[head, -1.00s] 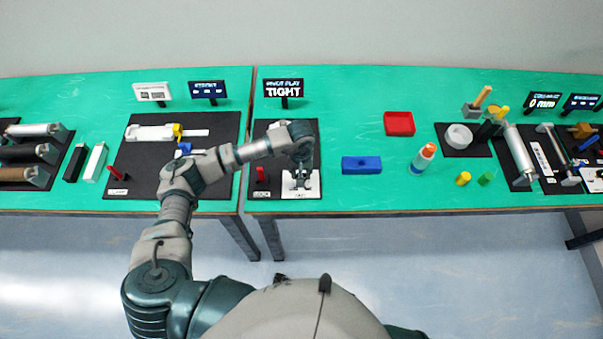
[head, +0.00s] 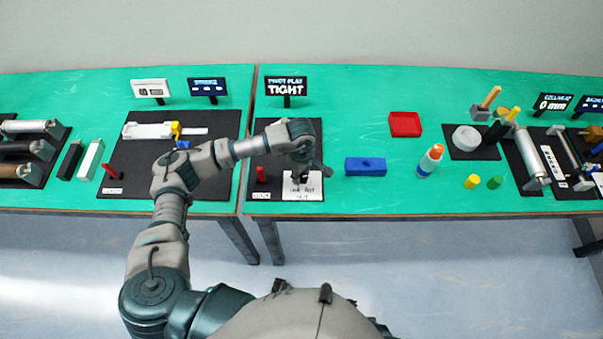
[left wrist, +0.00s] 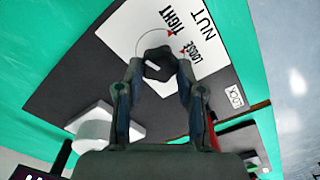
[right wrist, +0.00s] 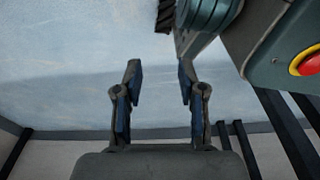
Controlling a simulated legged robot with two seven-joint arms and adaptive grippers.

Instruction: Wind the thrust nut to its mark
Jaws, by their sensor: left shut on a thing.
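The thrust nut, a dark lobed knob with a short white line (left wrist: 157,62), sits on a white card (left wrist: 207,30) printed TIGHT, LOOSE and NUT, with red triangles. My left gripper (left wrist: 158,72) is shut on the nut, one finger on each side. In the head view, my left gripper (head: 303,172) stands over the white card (head: 301,193) and hides the nut. The sign (head: 286,86) behind it reads PIVOT PLAY TIGHT. My right gripper (right wrist: 160,80) is open and empty over the floor.
A red lever (head: 262,174) stands left of the card. A blue block (head: 366,167), a red tray (head: 405,124) and an orange-tipped bottle (head: 430,160) lie to the right. A white block (left wrist: 92,128) is near the gripper. The table's front edge is close.

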